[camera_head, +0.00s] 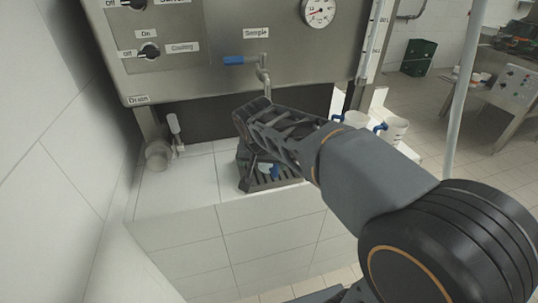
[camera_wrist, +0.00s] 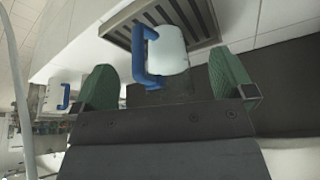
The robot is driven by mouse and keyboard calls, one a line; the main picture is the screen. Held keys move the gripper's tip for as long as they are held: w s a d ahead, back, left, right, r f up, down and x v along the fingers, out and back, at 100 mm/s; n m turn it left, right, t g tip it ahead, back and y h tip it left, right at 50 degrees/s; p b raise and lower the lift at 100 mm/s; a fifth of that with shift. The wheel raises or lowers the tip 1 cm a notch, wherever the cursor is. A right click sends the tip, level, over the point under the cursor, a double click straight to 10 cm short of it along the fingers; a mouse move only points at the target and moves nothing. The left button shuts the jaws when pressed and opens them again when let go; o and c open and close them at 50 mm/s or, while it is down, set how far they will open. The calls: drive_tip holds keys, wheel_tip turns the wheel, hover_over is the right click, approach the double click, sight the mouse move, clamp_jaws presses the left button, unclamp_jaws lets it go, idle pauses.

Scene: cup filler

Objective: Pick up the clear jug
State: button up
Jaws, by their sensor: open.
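A pale jug with a blue handle (camera_wrist: 170,55) stands on the slotted drip tray in the wrist view, between and beyond my fingers. In the head view only its blue and whitish parts (camera_head: 275,171) show, low behind my gripper. It looks whitish rather than clearly see-through. My gripper (camera_wrist: 165,82) is open, with its two green-padded fingers apart and nothing held. In the head view my gripper hangs over the drip tray (camera_head: 268,184), below the Sample tap (camera_head: 264,78), and hides much of the tray.
Two white jugs with blue handles stand to the right, one nearer my arm (camera_head: 355,119) and one further right (camera_head: 394,130). The steel panel (camera_head: 200,75) overhangs the white tiled ledge (camera_head: 180,188).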

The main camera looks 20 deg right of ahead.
drive_tip(key=w+d, duration=0.1)
drive_tip(key=w, duration=0.2)
drive_tip(key=w+d+p, duration=0.1)
drive_tip(key=w, duration=0.2)
drive_tip(key=w+d+p, duration=0.1)
drive_tip(key=w+d, duration=0.1)
drive_tip(key=w, duration=0.1)
drive_tip(key=shift+w, duration=0.25)
drive_tip(key=shift+w+d, duration=0.1)
drive_tip(key=shift+w, duration=0.2)
drive_tip(key=shift+w+f, duration=0.1)
drive_tip(key=shift+f, duration=0.5)
drive_tip(key=shift+c, duration=0.3)
drive_tip(key=shift+r, duration=0.1)
drive_tip(key=c, duration=1.3)
